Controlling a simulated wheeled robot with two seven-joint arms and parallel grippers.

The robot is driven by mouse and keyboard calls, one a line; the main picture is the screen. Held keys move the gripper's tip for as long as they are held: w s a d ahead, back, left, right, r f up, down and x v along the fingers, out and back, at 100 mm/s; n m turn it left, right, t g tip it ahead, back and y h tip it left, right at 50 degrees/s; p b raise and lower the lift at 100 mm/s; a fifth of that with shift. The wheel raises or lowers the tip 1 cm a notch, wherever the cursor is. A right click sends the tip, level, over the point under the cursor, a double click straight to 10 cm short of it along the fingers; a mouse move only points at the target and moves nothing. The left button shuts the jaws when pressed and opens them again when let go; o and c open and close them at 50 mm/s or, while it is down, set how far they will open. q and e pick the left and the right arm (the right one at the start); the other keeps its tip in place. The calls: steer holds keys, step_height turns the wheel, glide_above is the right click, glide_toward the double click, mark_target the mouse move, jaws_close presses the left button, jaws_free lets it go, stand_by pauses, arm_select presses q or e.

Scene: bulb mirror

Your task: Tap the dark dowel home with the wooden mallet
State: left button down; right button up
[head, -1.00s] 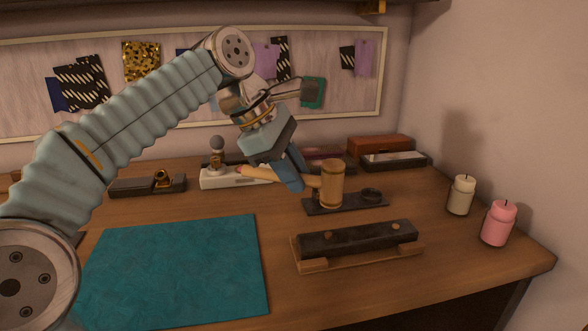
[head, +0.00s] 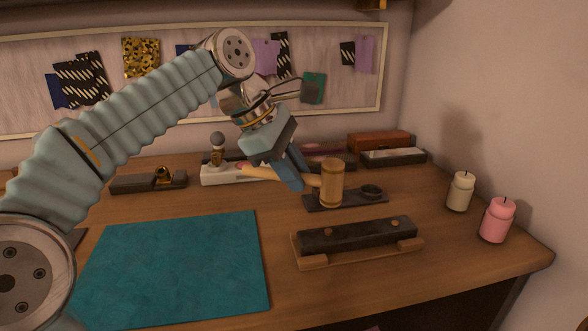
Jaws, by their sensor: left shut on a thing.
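My left gripper (head: 294,168) is shut on the handle of the wooden mallet (head: 332,182). The mallet's head is at the right end of the handle, roughly upright, and it appears above the desk, in front of a dark tray. Nearer the front edge, a dark block (head: 360,235) rests on a wooden base (head: 312,261). Two small round dowel tops show on the block: a darker brown one (head: 327,231) at left and a paler one (head: 395,223) at right. How far each stands out is hard to tell. The mallet is apart from the block. My right gripper is not in view.
A dark tray (head: 375,197) lies behind the block. A teal mat (head: 175,265) covers the desk at left. A cream candle (head: 460,192) and a pink candle (head: 497,220) stand at right. Boxes and tools line the back. The desk between mat and block is clear.

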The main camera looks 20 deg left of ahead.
arm_select(q)
step_height(320, 180, down, 7)
steer(key=b, duration=0.5)
steer(key=shift+f, duration=0.1)
steer(key=shift+r+p, duration=0.5)
steer(key=shift+r, duration=0.2)
step_height(320, 180, up, 5)
steer(key=p, duration=0.5)
steer(key=shift+r, duration=0.1)
